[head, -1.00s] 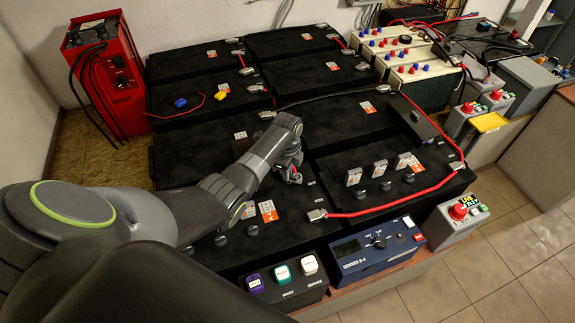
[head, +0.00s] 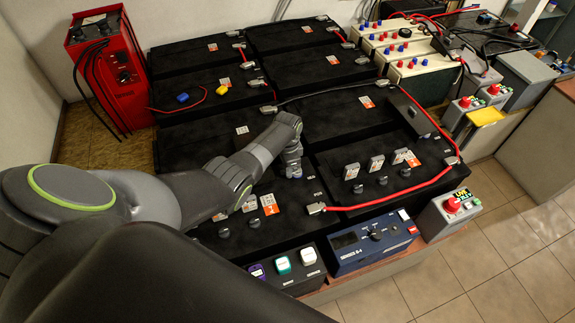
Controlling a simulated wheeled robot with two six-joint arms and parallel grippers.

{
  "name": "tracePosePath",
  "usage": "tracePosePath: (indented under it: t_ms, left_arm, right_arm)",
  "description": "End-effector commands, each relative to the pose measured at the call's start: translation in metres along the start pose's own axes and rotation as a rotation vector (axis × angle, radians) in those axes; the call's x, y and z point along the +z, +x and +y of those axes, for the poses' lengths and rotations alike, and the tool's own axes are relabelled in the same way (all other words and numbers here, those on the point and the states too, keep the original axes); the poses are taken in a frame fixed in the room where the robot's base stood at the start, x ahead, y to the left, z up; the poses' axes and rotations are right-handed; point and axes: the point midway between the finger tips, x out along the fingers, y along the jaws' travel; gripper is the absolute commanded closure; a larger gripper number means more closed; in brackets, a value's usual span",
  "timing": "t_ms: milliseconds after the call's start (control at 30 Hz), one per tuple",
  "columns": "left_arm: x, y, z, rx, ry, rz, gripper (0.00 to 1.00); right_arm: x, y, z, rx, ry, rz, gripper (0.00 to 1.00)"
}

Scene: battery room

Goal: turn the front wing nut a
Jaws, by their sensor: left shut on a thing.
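My left gripper (head: 293,172) reaches over the front left black battery (head: 285,215) and points down at its top, near the right edge. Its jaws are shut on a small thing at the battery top. The jaws and wrist hide that thing, and its place fits the front wing nut a. I cannot make out the wing nut's shape or how far it is turned. My right gripper is not in the head view.
A red cable (head: 385,206) runs from a grey clamp (head: 315,208) close right of my gripper. Upright grey pieces (head: 376,165) stand on the right battery. A blue device (head: 372,243) and a box with coloured switches (head: 284,268) stand in front.

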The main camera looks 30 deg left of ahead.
Motion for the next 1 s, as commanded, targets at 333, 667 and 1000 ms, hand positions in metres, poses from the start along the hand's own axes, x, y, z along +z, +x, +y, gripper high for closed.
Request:
tracePosePath:
  t_ms: [333, 667, 1000]
  left_arm:
    - [0.0, -0.001, -0.0012, -0.003, -0.036, 0.0, 1.0]
    - [-0.0001, -0.001, -0.0011, -0.003, -0.036, 0.0, 0.8]
    - [-0.0001, -0.0004, -0.0002, -0.001, -0.035, 0.0, 0.67]
  right_arm:
    - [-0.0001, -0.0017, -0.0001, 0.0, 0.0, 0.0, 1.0]
    - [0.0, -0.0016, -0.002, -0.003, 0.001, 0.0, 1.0]
    - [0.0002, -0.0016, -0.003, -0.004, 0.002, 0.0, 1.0]
